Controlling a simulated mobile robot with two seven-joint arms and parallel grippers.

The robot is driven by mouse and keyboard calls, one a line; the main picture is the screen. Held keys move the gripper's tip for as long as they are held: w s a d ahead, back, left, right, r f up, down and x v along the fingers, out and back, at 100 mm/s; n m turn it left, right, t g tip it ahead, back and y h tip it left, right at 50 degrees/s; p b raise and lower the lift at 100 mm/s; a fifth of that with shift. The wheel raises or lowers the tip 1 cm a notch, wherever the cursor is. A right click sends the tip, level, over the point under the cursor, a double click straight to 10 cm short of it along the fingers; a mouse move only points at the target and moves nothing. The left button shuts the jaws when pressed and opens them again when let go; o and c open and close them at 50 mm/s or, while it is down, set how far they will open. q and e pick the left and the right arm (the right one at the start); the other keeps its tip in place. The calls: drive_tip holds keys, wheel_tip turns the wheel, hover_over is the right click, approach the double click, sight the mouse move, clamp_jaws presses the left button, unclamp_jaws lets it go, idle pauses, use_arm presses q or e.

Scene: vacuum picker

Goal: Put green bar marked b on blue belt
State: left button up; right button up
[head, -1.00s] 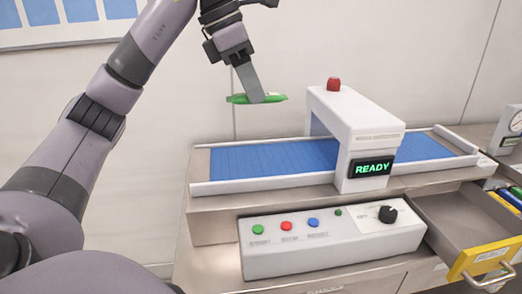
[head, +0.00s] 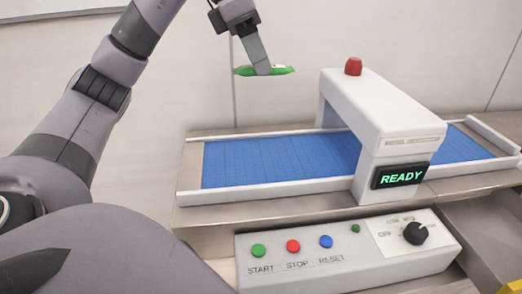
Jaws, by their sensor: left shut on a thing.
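My left gripper (head: 262,68) is shut on the green bar (head: 282,70) and holds it roughly level in the air. The bar hangs above the left part of the blue belt (head: 250,162), clearly apart from it. No letter can be read on the bar from here. The belt runs left to right and passes under a white arch. The left stretch of the belt is bare. My right gripper is not in view.
The white arch (head: 385,110) spans the belt, with a red lamp (head: 353,66) on top and a READY display (head: 400,175). A control box (head: 340,250) with start, stop and reset buttons and a black knob stands in front. Low pale rails edge the belt.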

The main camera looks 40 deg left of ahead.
use_arm(q)
drive_tip(key=b, duration=0.3)
hover_over(265, 159)
drive_tip(key=s+a, duration=0.1)
wheel_tip(265, 159, down, 14)
drive_tip(key=shift+f, duration=0.1)
drive_tip(key=shift+f+b, duration=0.4)
drive_tip(key=shift+f, duration=1.9)
drive_tip(key=shift+f, duration=0.15)
drive_tip(key=o, duration=1)
